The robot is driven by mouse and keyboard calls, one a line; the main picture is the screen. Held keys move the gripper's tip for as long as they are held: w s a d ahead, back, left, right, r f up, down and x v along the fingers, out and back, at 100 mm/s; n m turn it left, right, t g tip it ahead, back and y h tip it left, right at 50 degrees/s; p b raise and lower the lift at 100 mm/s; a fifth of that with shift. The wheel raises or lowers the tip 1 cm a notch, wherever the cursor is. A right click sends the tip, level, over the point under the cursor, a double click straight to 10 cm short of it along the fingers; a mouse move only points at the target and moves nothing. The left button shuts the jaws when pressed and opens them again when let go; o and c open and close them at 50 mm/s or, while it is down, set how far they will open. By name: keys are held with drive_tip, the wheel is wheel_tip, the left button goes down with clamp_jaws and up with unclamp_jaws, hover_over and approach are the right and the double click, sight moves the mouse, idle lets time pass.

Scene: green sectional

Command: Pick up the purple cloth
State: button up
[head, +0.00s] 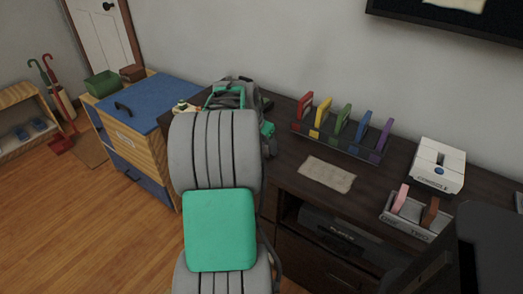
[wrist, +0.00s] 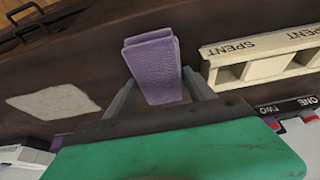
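In the wrist view, the purple cloth (wrist: 153,60) is a folded lavender block between the two fingers of my gripper (wrist: 160,85). A finger meets it on each side with no clear gap, and its folded top edge sticks out past the fingertips. I cannot tell whether its lower end touches the dark desktop. A separate purple piece (head: 384,136) stands at the right end of the coloured rack (head: 372,156).
A pale mat (head: 327,174) lies on the desk (head: 300,187). A white box (head: 438,165) and a two-slot grey tray (head: 412,228) stand to its right. A cream tray marked SPENT (wrist: 235,72) is beside the cloth in the wrist view. A blue-topped cabinet (head: 160,92) stands left.

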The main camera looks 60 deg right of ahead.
sight(263, 145)
drive_tip(key=c, duration=0.9)
drive_tip(key=shift+r, duration=0.15)
drive_tip(key=shift+r, duration=0.25)
wheel_tip(263, 145, up, 3)
drive_tip(key=shift+f+p, duration=0.1)
drive_tip(key=shift+p, duration=0.3)
drive_tip(key=s+a+r, duration=0.2)
drive_tip(key=a+r, duration=0.1)
drive_tip(key=a, duration=0.1)
drive_tip(key=s+a+r, duration=0.2)
drive_tip(key=a+r, duration=0.1)
drive_tip(key=a, duration=0.1)
drive_tip(key=s+a+r+p, duration=0.1)
drive_tip(key=s+a+r, duration=0.2)
drive_tip(key=a, duration=0.1)
drive_tip(key=shift+s+r, duration=0.1)
drive_tip(key=shift+r, duration=0.3)
